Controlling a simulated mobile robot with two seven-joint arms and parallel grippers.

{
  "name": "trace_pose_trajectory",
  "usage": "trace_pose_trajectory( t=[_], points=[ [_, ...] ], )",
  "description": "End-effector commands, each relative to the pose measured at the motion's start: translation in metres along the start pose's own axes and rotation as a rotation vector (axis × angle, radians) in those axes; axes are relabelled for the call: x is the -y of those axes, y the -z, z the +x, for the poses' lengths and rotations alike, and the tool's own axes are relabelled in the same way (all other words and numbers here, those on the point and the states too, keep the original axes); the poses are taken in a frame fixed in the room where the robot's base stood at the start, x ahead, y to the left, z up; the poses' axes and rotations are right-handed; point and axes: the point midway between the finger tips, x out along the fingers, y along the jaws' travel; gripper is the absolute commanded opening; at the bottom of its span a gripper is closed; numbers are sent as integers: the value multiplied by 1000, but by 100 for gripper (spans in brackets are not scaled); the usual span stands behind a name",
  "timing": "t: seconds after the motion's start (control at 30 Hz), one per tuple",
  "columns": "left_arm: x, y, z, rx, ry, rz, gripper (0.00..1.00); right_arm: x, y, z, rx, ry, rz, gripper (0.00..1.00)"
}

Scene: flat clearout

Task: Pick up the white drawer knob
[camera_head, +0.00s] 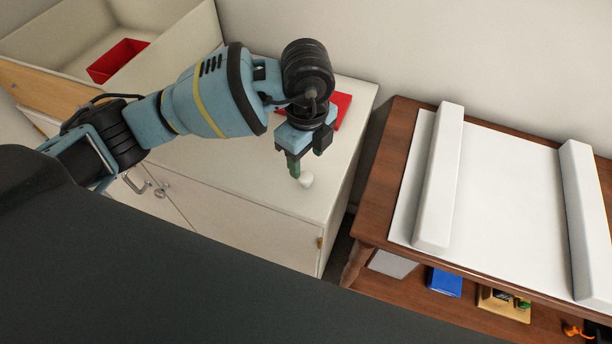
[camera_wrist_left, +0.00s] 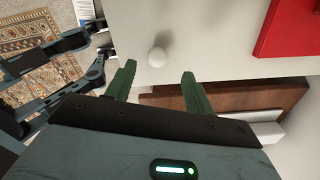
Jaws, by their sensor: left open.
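The white drawer knob (camera_head: 306,180) is a small round white piece on the pale top of the cabinet (camera_head: 250,185), near its right front part. In the left wrist view the knob (camera_wrist_left: 158,57) shows just beyond the fingertips, about midway between them. My left gripper (camera_head: 306,165) points down over the cabinet top, close to the knob. Its green fingers are apart and empty in the left wrist view (camera_wrist_left: 158,72). I cannot tell how high the fingertips are above the surface.
A red flat thing (camera_head: 342,106) lies behind my gripper on the cabinet. A pale open box (camera_head: 40,45) with a red item (camera_head: 117,60) stands at the left. A brown table (camera_head: 391,182) with a white padded board (camera_head: 505,190) stands to the right, past a narrow gap.

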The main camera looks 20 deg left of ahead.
Motion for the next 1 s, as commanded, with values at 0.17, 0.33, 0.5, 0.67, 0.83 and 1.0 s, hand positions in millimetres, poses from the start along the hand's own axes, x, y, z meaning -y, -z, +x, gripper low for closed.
trace_pose_trajectory(
  t=[0.17,0.33,0.5,0.67,0.83,1.0],
  points=[
    [-1,0,6,0,-2,0,53,0,0,0,0,0,2,36],
    [-5,-2,30,0,-2,1,53,0,1,0,-1,0,2,36],
    [-4,-2,48,0,0,0,53,1,-1,0,1,0,3,36],
    [-4,-2,52,-1,1,2,53,1,-1,0,1,0,3,36],
    [-4,-2,52,-1,1,2,49,1,-1,0,1,0,3,36],
    [-4,-2,52,-1,1,2,27,1,-1,0,1,0,3,36]
  ],
)
